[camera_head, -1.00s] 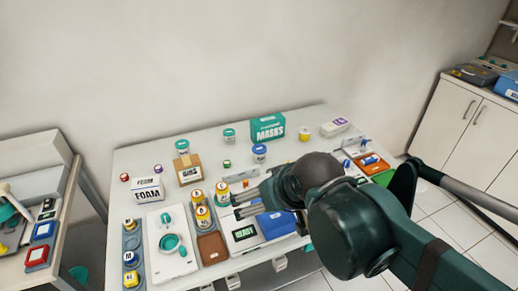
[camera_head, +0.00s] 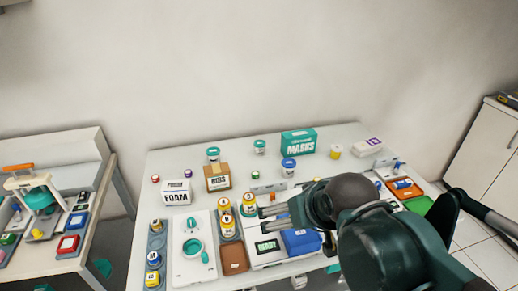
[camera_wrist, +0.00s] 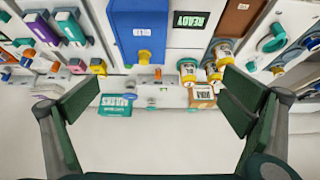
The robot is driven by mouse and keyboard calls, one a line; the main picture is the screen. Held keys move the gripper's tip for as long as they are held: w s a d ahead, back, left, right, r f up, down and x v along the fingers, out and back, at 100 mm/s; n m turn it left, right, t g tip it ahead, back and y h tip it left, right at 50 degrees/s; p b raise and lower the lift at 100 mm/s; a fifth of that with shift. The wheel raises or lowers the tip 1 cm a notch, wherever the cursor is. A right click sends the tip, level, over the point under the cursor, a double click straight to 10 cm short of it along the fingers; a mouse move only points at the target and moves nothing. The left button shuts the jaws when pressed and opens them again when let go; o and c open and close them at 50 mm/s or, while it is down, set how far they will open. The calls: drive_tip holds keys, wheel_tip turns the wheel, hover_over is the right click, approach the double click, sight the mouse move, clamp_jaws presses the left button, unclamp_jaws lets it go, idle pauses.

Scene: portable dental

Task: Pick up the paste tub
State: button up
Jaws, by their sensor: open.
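Several small lidded tubs stand on the white table, and I cannot read which one is the paste tub. At the back are a teal-lidded tub (camera_head: 213,155), a second teal-lidded tub (camera_head: 260,147) and a blue-lidded tub (camera_head: 289,167). A small yellow-lidded tub (camera_head: 335,151) stands to the right of these. Yellow-banded jars (camera_head: 249,205) stand in a holder just left of my gripper (camera_head: 272,215). My gripper is open and empty over the table; the wrist view shows its fingers spread wide (camera_wrist: 160,103) with nothing between them.
A teal masks box (camera_head: 299,142), a brown box (camera_head: 218,178) and a white foam box (camera_head: 177,193) stand toward the back. A blue box (camera_head: 301,242) and a brown tray (camera_head: 233,259) are near the front. A side bench (camera_head: 95,178) stands left.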

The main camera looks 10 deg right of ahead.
drive_tip(key=c, duration=1.5)
drive_tip(key=shift+c, duration=0.2)
drive_tip(key=shift+w+r, duration=0.1)
drive_tip(key=shift+r, duration=0.05)
